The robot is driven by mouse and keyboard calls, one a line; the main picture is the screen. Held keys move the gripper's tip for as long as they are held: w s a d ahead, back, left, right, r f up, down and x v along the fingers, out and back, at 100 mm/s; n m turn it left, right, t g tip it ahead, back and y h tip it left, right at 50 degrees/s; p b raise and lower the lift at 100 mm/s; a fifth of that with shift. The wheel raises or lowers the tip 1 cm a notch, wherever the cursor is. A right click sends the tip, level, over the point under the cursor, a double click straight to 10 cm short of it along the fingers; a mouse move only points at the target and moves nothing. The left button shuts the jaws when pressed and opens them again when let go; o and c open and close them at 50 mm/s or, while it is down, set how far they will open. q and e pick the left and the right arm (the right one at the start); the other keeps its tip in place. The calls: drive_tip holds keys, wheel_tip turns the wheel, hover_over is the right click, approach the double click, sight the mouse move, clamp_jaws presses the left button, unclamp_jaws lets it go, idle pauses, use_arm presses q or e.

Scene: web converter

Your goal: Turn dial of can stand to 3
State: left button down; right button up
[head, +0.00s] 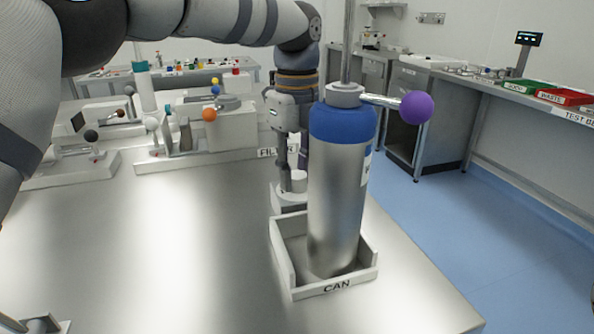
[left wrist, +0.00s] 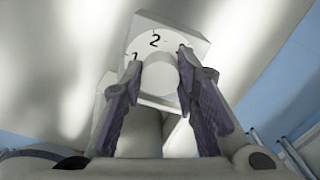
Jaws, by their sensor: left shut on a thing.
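The can stand (head: 283,262) is a white tray marked CAN at the front right of the metal table. A silver can (head: 338,205) with a blue top stands upright in it. The white dial (head: 299,182) is on a block behind the can, which partly hides it. My left gripper (head: 291,172) comes down from above and is shut on the dial. In the left wrist view the two fingers (left wrist: 160,65) hold the sides of the round dial (left wrist: 160,82). A "2" shows on the white face (left wrist: 170,34) above it, and another digit is partly hidden by the left finger.
A purple ball handle (head: 417,107) sticks out right from the can's top, close to my arm. White fixtures with coloured balls (head: 209,114) stand at the table's back left. The table's middle (head: 160,230) is clear. A side bench with green (head: 525,86) and red trays (head: 565,97) stands right.

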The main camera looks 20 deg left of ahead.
use_arm(q)
drive_tip(key=m, duration=0.3)
drive_tip(key=shift+m, duration=2.2)
drive_tip(key=c, duration=1.2)
unclamp_jaws()
drive_tip(key=shift+c, duration=0.2)
